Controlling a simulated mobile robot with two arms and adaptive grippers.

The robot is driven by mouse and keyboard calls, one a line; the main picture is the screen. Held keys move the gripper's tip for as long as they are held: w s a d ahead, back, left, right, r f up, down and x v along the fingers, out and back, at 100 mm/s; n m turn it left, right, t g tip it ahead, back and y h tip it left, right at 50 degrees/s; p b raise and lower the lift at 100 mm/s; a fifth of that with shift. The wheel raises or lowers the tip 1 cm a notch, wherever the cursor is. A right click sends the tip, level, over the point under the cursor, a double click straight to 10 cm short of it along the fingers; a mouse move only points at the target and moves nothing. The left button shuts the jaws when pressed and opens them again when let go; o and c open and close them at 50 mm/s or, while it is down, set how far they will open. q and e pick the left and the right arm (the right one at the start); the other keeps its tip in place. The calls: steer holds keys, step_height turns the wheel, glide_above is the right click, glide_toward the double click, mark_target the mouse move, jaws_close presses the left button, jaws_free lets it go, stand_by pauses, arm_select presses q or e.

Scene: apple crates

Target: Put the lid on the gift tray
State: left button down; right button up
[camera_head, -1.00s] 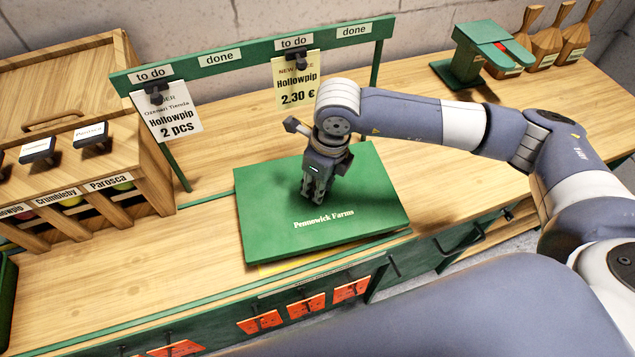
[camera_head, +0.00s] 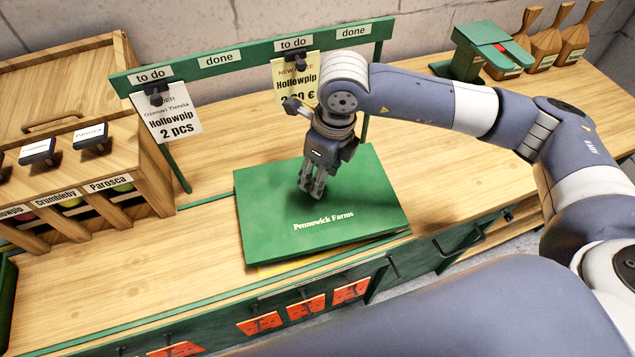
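The green lid (camera_head: 355,205) with "Pennowick Farms" printed on it lies flat on the wooden bench. It seems to cover the gift tray, which is hidden beneath it, so I cannot tell how well the edges meet. My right gripper (camera_head: 312,190) points down over the lid's middle, with its fingers close together and nothing between them. Its fingertips look just above the lid; a small gap or contact is hard to tell. My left gripper is out of view.
A green rail (camera_head: 255,52) with hanging order cards stands behind the lid. A wooden apple crate rack (camera_head: 155,190) is at the left. A green device (camera_head: 465,55) and wooden scoops (camera_head: 545,42) stand at the back right. Bench space right of the lid is clear.

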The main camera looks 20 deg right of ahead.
step_height(320, 180, up, 8)
steer(key=b, duration=0.1)
steer(key=shift+s+d+b, duration=0.35)
steer(key=shift+s+d, duration=0.05)
steer(key=shift+s, duration=0.05)
